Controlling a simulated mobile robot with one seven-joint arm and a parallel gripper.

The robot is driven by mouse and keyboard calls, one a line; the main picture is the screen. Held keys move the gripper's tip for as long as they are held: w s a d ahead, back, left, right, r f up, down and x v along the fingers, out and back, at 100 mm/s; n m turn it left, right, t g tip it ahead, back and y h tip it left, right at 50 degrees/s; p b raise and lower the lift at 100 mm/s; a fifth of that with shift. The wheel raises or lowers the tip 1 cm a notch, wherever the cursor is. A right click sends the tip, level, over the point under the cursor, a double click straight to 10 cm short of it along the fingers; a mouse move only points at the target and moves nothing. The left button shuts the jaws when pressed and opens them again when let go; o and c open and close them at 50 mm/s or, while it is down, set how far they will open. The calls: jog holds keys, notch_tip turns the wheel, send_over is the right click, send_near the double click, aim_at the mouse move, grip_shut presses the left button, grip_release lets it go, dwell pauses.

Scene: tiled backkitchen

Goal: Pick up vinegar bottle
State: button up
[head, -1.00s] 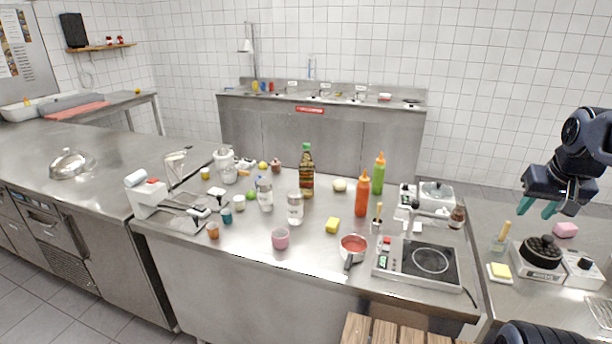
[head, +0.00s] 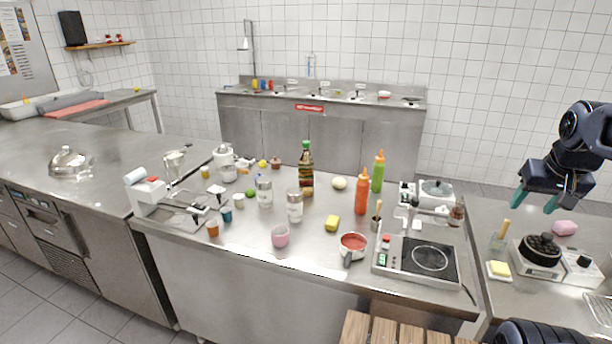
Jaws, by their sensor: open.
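A tall dark bottle with a green cap and a label (head: 306,168) stands upright near the back middle of the steel counter. No label is readable, so I cannot tell for certain which is the vinegar bottle. My gripper (head: 534,201), with teal fingertips, is at the right of the view, raised above the right-hand side counter.
Orange (head: 362,192) and green (head: 378,171) squeeze bottles stand right of the tall bottle.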

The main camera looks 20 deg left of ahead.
jog(key=w+a+r+n+y, duration=0.1)
jog(key=w+a+r, duration=0.25)
jog(key=w, duration=0.35)
jog(key=w+a+r+n, duration=0.1)
jog(key=w+a+r, duration=0.1)
jog(key=w+a, duration=0.4)
jog(key=n+y, duration=0.4)
jog(key=n, duration=0.3)
send_over(309, 143)
jog(key=s+d, duration=0.2)
jog(key=d, duration=0.1)
notch_tip(309, 143, down, 10)
jog(key=shift+a+f, duration=0.25)
jog(key=shift+a, duration=0.25)
jog(key=x, duration=0.5)
jog(key=shift+d+f, duration=0.1)
jog(key=shift+s+x, duration=0.1)
jog(key=shift+x, duration=1.2)
jog(key=shift+s+x, duration=0.15)
jog(key=shift+x, duration=1.15)
grip_shut()
jog(key=shift+f, duration=0.1)
